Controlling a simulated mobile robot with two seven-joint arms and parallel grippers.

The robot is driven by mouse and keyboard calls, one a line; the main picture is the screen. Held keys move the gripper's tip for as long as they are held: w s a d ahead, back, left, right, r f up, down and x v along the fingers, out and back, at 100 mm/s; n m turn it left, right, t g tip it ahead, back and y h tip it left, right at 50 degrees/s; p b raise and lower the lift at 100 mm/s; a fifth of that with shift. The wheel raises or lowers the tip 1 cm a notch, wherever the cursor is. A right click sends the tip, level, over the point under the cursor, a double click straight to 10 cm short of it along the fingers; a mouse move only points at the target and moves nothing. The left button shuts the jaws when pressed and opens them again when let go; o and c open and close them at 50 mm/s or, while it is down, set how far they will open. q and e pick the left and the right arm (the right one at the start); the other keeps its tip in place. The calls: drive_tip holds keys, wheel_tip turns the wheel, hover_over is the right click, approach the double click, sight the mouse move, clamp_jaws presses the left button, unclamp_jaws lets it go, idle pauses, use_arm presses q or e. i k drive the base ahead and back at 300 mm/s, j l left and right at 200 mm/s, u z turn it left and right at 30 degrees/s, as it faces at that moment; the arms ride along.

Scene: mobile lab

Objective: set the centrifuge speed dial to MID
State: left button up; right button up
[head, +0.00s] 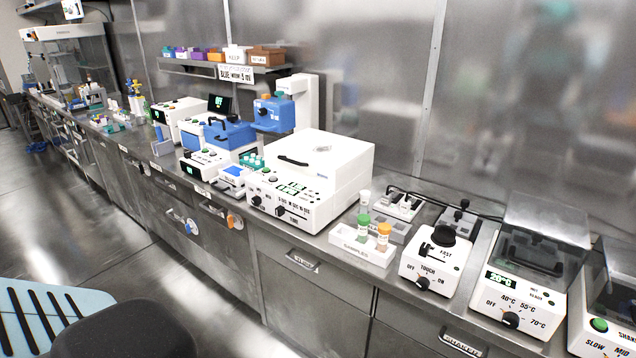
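A large white box with a closed lid and black handle, which looks like the centrifuge (325,165), stands mid-bench in the head view. Its sloped front has green-lit displays (291,187), small buttons and two dark knobs, an upper left knob (256,200) and a lower knob (280,211) beside the word TIME. The print around the knobs is too small to tell which is the speed dial or where it points. Neither of my grippers is in view.
A sample rack (362,250) with capped tubes, a touch mixer (436,262), a hot block (527,265) and a shaker (612,300) stand to the right. Blue-and-white instruments (228,135) crowd the left. A light blue slotted object (50,315) and a dark rounded one occupy the lower left.

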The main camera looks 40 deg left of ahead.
sight(256, 200)
drive_tip(key=u, duration=1.6)
